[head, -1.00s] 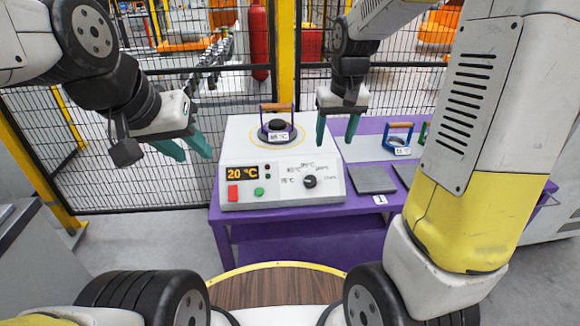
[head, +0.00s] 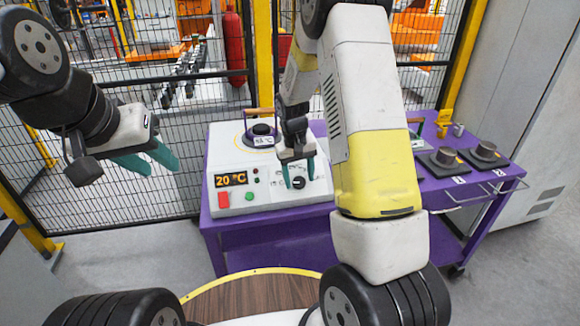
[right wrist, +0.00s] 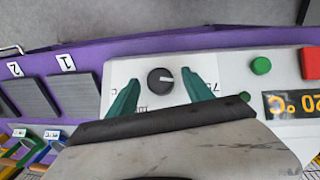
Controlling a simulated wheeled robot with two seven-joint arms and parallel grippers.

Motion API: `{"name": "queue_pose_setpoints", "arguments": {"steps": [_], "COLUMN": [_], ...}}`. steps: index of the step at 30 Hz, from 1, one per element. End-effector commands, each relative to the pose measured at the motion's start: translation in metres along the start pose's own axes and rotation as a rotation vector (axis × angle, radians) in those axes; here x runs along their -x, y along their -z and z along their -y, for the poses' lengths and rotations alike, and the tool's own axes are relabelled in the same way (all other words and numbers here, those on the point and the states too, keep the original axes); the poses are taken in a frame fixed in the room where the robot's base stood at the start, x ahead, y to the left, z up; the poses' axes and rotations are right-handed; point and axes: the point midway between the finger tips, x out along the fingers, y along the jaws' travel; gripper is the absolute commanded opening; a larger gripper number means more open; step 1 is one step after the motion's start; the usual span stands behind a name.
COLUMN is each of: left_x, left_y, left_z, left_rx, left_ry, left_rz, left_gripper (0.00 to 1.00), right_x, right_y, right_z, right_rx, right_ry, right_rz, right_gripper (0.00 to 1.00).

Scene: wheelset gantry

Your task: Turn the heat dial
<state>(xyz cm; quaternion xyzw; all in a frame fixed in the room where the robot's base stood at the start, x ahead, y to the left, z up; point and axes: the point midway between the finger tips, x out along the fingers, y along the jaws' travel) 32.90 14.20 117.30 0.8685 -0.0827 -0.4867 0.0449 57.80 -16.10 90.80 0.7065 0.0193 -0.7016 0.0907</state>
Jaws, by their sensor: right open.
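The heat dial (head: 298,183) is a small round black knob with a light pointer line, on the front of a white heater box (head: 262,204). The orange display (head: 231,180) reads 20 °C. My right gripper (head: 298,180) is open with its green fingers to either side of the dial. The right wrist view shows the dial (right wrist: 160,81) between the spread fingertips, with gaps on both sides. Part of the printed scale is hidden by my fingers. My left gripper (head: 153,163) is open and empty, left of the heater.
A red button (head: 223,200) and a green button (head: 249,196) sit left of the dial. A ring-shaped piece with a wooden handle (head: 261,111) is on top of the heater. The purple table (head: 445,200) holds dark pads with cylinders at right. Mesh fencing stands behind.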

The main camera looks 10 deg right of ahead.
Motion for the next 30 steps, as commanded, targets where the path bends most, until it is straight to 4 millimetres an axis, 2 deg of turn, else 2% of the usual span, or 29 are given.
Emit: {"name": "queue_pose_setpoints", "arguments": {"steps": [3,11,18,20,30], "left_x": [0.0,0.0,0.0001,0.0001,0.0], "left_y": [0.0,0.0,0.0,0.0,0.0], "left_z": [0.0,0.0,0.0,0.0,0.0], "left_rx": [0.0,0.0,0.0,0.0,0.0], "left_ry": [0.0,0.0,0.0,0.0,0.0], "left_rz": [0.0,0.0,0.0,0.0,0.0], "left_gripper": [0.36,0.36,0.36,0.36,0.36], "right_x": [-0.0062,-0.007,-0.0069,-0.0068,-0.0067], "right_y": [0.0001,0.0,-0.0001,-0.0001,-0.0002], "right_z": [-0.0002,-0.0002,-0.0002,-0.0001,-0.002], "right_rx": [0.0,-0.001,-0.001,-0.001,-0.048], "right_ry": [0.0,0.0,0.0,0.0,0.037], "right_rz": [-0.001,-0.001,-0.001,-0.001,-0.001], "right_gripper": [0.59,0.57,0.1,0.0,0.0]}}
